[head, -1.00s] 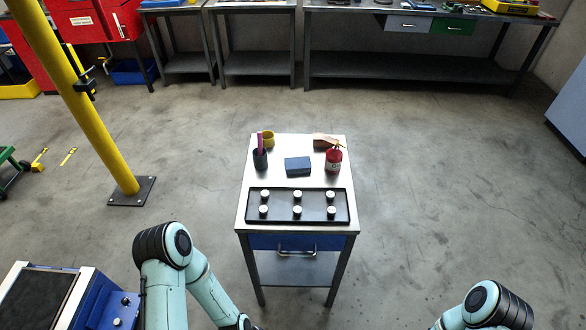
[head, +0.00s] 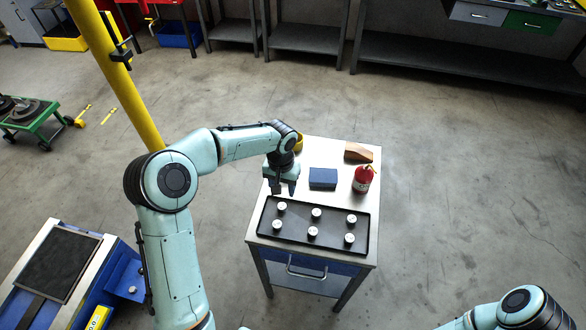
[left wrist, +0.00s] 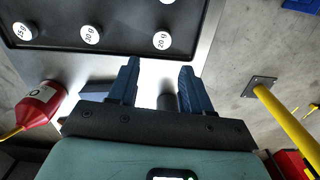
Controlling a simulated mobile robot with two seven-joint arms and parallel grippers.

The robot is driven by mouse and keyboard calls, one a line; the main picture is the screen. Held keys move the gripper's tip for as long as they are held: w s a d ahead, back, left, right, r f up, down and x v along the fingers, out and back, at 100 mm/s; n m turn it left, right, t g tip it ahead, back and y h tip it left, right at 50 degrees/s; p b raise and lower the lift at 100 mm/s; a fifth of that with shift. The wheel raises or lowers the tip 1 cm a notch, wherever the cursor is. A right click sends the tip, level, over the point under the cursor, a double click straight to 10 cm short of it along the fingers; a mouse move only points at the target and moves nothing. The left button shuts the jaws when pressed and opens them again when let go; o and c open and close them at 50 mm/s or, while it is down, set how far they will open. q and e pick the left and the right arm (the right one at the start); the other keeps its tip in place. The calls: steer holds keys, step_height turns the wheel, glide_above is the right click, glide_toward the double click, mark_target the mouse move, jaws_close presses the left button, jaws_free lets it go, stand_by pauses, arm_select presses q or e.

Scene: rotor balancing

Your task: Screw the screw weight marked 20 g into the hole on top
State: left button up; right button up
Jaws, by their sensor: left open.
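The screw weight marked 20 g (left wrist: 162,41) stands in the black tray, near a tray corner. In the head view it is the back-left white-topped weight (head: 281,206). My left gripper (head: 284,188) is open and empty, pointing down above the cart top just behind the tray, short of the 20 g weight. In the left wrist view its two fingers (left wrist: 160,68) are apart, with the weight beyond the tips. Neither the rotor nor a hole on top can be made out. My right gripper is out of view; only part of that arm shows at the bottom right.
The black tray (head: 265,222) holds several weights, among them 30 g (left wrist: 91,35) and 15 g (left wrist: 22,32). Behind it are a blue block (head: 323,178), a red can (head: 362,180), a wooden piece (head: 358,152) and a yellow cup (head: 299,143). A yellow post (head: 118,80) stands left.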

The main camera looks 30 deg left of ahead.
mark_target(282, 205)
arm_select(q)
steer(key=shift+s+f, duration=0.1)
steer(key=shift+s, duration=0.4)
steer(key=shift+s+f, duration=0.2)
steer(key=shift+f, duration=0.1)
step_height(282, 205, down, 7)
steer(key=b, duration=0.3)
steer(key=shift+b, duration=0.35)
steer(key=shift+w, duration=0.15)
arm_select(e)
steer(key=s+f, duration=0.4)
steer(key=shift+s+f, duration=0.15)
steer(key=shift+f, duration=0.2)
arm_select(q)
steer(key=c, duration=0.9)
steer(key=shift+r+p, duration=1.25)
steer(key=shift+r, duration=1.3)
jaws_close()
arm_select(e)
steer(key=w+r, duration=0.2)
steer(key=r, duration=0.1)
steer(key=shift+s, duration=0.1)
